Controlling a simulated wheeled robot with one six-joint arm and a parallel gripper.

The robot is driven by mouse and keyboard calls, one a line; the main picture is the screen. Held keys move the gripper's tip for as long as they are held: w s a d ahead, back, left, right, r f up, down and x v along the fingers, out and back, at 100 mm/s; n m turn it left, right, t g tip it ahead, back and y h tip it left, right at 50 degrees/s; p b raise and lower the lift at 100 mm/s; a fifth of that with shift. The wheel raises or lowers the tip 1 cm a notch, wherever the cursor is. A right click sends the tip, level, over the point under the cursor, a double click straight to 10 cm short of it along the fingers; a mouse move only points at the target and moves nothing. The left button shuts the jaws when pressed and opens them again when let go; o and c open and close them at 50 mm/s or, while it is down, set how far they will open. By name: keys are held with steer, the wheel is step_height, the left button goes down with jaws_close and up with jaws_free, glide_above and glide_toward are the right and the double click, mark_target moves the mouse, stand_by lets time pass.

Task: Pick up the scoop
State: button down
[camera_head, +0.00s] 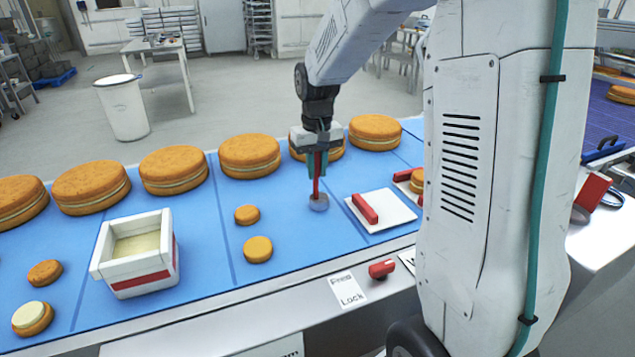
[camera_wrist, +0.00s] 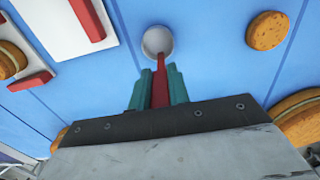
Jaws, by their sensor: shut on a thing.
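The scoop (camera_head: 319,202) has a red handle and a round grey metal bowl. In the head view it hangs upright below my gripper (camera_head: 318,172), bowl end down, over the blue surface. My gripper is shut on the red handle. In the wrist view the scoop's bowl (camera_wrist: 157,42) shows beyond the teal fingers of my gripper (camera_wrist: 159,88), with the handle between them. I cannot tell whether the bowl touches the blue surface. The upper end of the handle is hidden by the gripper.
A white box (camera_head: 137,259) with a red stripe holds pale filling at the left. Large filled rounds (camera_head: 249,155) line the back of the blue surface (camera_head: 215,225). Small rounds (camera_head: 258,249) lie left of the scoop. A white board with a red handle (camera_head: 381,210) lies right.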

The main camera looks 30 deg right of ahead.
mark_target(318, 155)
steer(key=shift+r, duration=0.1)
steer(key=shift+r, duration=0.5)
steer(key=r, duration=0.2)
steer(key=shift+s+a+r, duration=0.1)
steer(key=shift+s+r, duration=0.2)
steer(key=shift+s, duration=0.05)
steer(key=s+a, duration=0.2)
steer(key=s, duration=0.5)
steer(key=s+a+r, duration=0.1)
steer(key=s+a, duration=0.1)
steer(key=s, duration=0.5)
steer(key=shift+s+a+r, duration=0.15)
steer(key=shift+s+a, duration=0.1)
steer(key=shift+a, duration=0.15)
